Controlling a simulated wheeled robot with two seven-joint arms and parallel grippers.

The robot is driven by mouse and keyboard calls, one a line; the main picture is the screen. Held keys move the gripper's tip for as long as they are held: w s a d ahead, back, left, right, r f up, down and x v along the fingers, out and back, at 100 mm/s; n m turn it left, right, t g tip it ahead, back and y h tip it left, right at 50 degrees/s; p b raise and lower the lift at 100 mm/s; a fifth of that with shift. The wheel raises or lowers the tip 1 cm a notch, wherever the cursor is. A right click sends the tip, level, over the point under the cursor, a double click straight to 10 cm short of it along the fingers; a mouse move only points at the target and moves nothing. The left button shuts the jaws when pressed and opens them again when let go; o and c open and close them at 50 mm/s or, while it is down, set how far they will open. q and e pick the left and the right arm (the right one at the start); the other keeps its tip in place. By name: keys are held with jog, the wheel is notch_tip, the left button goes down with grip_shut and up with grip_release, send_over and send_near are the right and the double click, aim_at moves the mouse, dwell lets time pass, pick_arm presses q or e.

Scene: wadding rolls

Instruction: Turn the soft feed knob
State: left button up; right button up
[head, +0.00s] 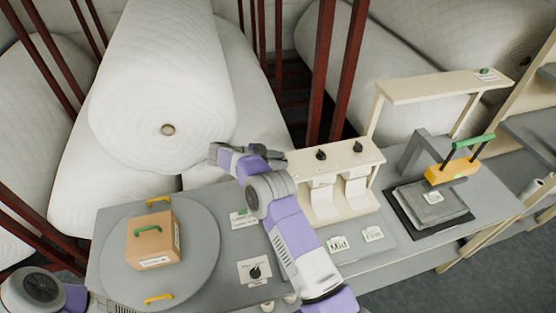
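A cream dispenser (335,163) stands behind the grey worktop with two black knobs on its top, a left one (321,155) and a right one (358,147). I cannot read which knob is for soft. A third black knob (255,272) sits on a pale plate at the front of the worktop. My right gripper (222,153) is left of the dispenser, apart from its knobs, at the end of the purple and grey arm. Its fingers are too small and edge-on to tell open from shut. My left arm shows only at the bottom left corner; its gripper is out of view.
A cardboard box (153,240) with a green handle sits on a round grey turntable (200,270). Cards reading Mid (337,244) and Firm (372,234) lie before the dispenser. A green-handled press (455,165) stands right. White wadding rolls (165,80) and red posts (321,70) are behind.

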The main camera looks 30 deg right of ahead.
jog(key=b+v, duration=0.1)
jog(key=v, duration=0.5)
jog(key=shift+w+a, duration=0.15)
jog(key=shift+a, duration=0.05)
jog(key=shift+w+a+r, duration=0.1)
jog(key=shift+a+r, duration=0.2)
jog(key=shift+a, duration=0.2)
